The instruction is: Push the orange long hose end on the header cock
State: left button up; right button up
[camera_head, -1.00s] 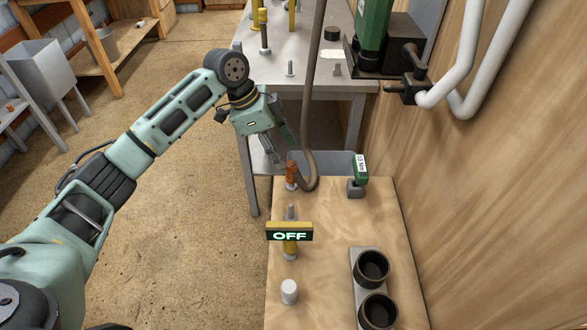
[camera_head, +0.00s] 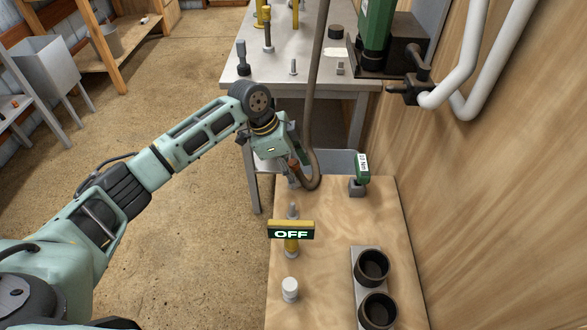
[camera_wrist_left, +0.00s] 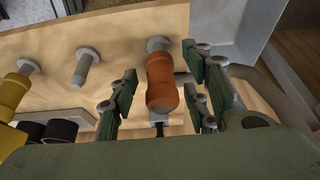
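The orange hose end (camera_head: 293,161) is at the far end of the wooden board (camera_head: 340,215), mostly hidden by my left gripper (camera_head: 300,173) in the head view. In the left wrist view the orange end (camera_wrist_left: 161,85) lies between the two fingers of my left gripper (camera_wrist_left: 163,95). The fingers are apart; a gap shows on the left, and the right finger is close, contact unclear. A grey round flange (camera_wrist_left: 158,45) shows behind the orange end. A brown hose (camera_head: 311,110) hangs down beside the gripper. A yellow cock (camera_head: 291,246) carries an OFF sign (camera_head: 291,230). My right gripper is not visible.
A grey peg (camera_head: 292,210) and a white-capped peg (camera_head: 290,289) stand on the board. Two black cups (camera_head: 372,267) are at its right. A green-handled part (camera_head: 361,168) stands at the back right. A grey table (camera_head: 300,75) is beyond; a wooden wall bounds the right.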

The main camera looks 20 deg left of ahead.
aim_at(296, 162)
pick_arm(q)
grip_shut()
jog(key=shift+r, duration=0.1)
jog(key=shift+r, duration=0.6)
notch_tip(296, 162, up, 3)
jog(key=shift+w+f, duration=0.1)
jog(key=shift+f, duration=0.05)
jog(key=s+d+r, duration=0.7)
jog(key=d, duration=0.2)
jog(key=shift+s+d, duration=0.15)
jog(key=c, duration=0.5)
grip_release()
jog(key=shift+c, duration=0.2)
grip_shut()
